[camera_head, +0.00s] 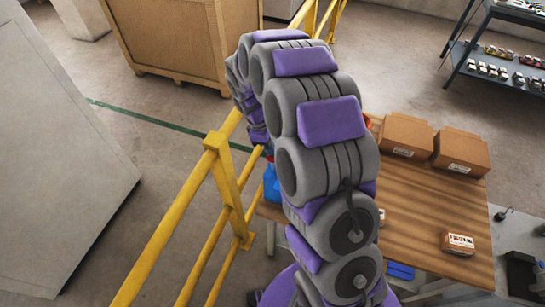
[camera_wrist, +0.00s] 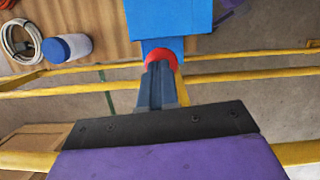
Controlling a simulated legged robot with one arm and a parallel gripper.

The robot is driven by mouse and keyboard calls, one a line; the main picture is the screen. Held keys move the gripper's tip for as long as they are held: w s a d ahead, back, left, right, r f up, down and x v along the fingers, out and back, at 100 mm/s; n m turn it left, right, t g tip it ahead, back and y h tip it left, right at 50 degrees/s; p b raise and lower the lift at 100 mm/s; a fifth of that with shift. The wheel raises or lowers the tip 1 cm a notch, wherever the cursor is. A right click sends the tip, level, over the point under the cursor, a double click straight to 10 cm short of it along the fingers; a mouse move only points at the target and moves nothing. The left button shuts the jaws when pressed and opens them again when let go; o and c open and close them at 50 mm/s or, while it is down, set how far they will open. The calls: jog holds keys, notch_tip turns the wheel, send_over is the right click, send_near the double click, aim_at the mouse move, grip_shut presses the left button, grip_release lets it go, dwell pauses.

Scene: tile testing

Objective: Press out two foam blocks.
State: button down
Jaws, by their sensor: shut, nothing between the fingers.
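My gripper (camera_wrist: 159,72) shows in the wrist view as two dark grey fingers held together, with nothing between them. Its tips lie over a rounded red piece (camera_wrist: 161,55), perhaps a foam block; I cannot tell whether they touch it. A blue block-like body (camera_wrist: 168,18) stands just beyond the red piece, cut off by the top edge. In the head view a blue thing (camera_head: 271,186) shows by the table's left edge, partly behind my arm, and my gripper is hidden. I cannot make out a second foam block.
A wooden table (camera_head: 430,205) holds two cardboard boxes (camera_head: 405,134) and a small labelled box (camera_head: 458,243). Yellow railings (camera_head: 228,190) run close along my arm's left side. A white jar with a blue lid (camera_wrist: 68,47) and a coiled cable (camera_wrist: 20,42) show in the wrist view.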

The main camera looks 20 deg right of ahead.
jog(key=shift+a+f, duration=0.1)
jog(key=shift+f, duration=0.05)
jog(key=shift+f, duration=0.55)
jog(key=x, duration=0.3)
jog(key=a+x, duration=0.1)
jog(key=shift+w+d+f, duration=0.15)
jog(key=shift+w+f, duration=0.05)
jog(key=shift+f, duration=0.2)
jog(key=shift+w+a+r+p, duration=0.3)
jog(key=shift+a+r+p, duration=0.1)
jog(key=shift+p, duration=0.15)
jog(key=shift+w+a+r+p, duration=0.1)
jog(key=shift+w+a+p, duration=0.15)
jog(key=shift+a, duration=0.25)
jog(key=shift+w+a+r+p, duration=0.1)
jog(key=shift+w+a+p, duration=0.2)
jog(key=shift+a, duration=0.15)
jog(key=shift+r, duration=0.1)
jog(key=s+d+r+p+v, duration=0.1)
jog(key=s+d+p+v, duration=0.15)
jog(key=v, duration=1.35)
send_over(271, 159)
jog(key=w+a, duration=0.6)
jog(key=shift+s+a, duration=0.1)
jog(key=shift+a, duration=0.05)
